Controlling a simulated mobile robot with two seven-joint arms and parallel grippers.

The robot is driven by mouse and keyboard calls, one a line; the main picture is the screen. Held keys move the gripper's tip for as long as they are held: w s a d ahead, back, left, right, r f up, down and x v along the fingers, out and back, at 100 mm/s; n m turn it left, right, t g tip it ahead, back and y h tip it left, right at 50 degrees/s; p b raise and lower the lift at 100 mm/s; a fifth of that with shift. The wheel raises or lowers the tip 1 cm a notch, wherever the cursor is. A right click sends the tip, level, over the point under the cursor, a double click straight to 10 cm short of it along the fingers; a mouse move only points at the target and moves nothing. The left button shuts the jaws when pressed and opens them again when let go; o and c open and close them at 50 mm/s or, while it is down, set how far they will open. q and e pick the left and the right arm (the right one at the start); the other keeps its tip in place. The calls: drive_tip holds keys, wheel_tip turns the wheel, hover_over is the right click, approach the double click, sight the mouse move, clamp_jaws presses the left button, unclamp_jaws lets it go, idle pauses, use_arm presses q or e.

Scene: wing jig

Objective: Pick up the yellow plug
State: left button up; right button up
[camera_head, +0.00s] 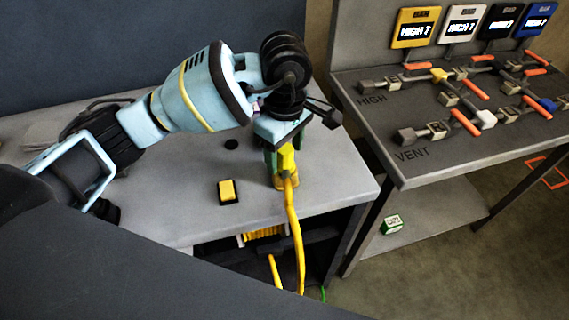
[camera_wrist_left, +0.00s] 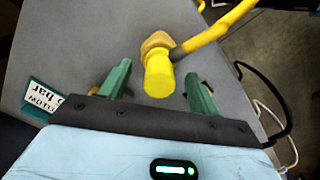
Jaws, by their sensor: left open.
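The yellow plug (camera_head: 287,158) stands near the right front edge of the grey table, with a yellow cable running from it down over the edge. In the left wrist view the plug (camera_wrist_left: 158,78) lies between the two green fingers, with a gap on each side. My left gripper (camera_head: 277,160) is open around the plug, reaching down from above; its fingers (camera_wrist_left: 159,90) do not appear to touch it. The gripper partly hides the plug in the head view. My right gripper is not in view.
A yellow button (camera_head: 227,191) on a black base sits left of the plug. A coiled yellow cable (camera_head: 262,234) is under the table. To the right, a bench (camera_head: 420,166) carries valves and several display panels. A small green box (camera_head: 391,224) sits on its lower shelf.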

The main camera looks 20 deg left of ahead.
use_arm(q)
drive_tip(key=shift+f, duration=1.25)
drive_tip(key=shift+c, duration=0.4)
drive_tip(key=c, duration=1)
drive_tip(key=shift+o, duration=0.2)
drive_tip(key=shift+w+r, duration=0.1)
drive_tip(key=shift+r, duration=0.1)
